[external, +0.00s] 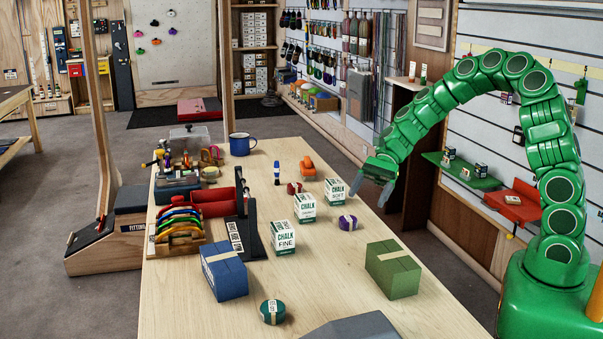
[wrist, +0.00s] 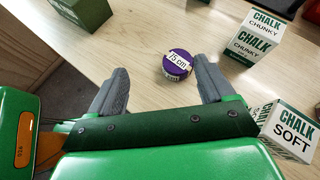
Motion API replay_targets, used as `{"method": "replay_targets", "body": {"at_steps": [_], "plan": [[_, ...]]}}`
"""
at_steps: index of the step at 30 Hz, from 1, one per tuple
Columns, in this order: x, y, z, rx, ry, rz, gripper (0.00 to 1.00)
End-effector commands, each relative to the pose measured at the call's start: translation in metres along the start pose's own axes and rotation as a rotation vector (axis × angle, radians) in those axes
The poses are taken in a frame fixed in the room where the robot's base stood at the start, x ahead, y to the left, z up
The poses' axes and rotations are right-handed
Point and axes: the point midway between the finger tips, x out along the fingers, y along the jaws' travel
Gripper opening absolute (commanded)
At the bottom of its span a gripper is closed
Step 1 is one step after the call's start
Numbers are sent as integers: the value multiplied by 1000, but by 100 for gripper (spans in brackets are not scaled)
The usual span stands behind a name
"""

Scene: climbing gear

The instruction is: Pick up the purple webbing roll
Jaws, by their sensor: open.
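The purple webbing roll (external: 348,222) sits on the wooden table, right of the white chalk boxes, with a pale label band around it. It also shows in the wrist view (wrist: 177,64), ahead of my fingers and a little right of the midline between them, its label reading "75 cm". My gripper (external: 370,195) is open and empty above the table's right side, in the external view a little above and right of the roll. In the wrist view my gripper's two grey fingers (wrist: 160,82) are spread apart. Nothing hides the roll.
Chalk boxes (external: 305,207) stand left of the roll; the soft one (external: 335,191) is close to my gripper, by the right finger in the wrist view. A green box (external: 393,269) and a blue box (external: 224,272) stand nearer the front. Bare table surrounds the roll.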

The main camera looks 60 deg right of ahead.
Motion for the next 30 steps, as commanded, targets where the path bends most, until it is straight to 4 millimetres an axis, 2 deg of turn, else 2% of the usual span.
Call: {"method": "replay_targets", "body": {"at_steps": [3,9,23,30], "plan": [[-3,-15,-20,90,-24,-42,82],[-4,-24,-34,160,-43,-71,82],[28,-25,-33,162,-42,-71,82],[58,-20,-30,163,-46,-67,82]]}}
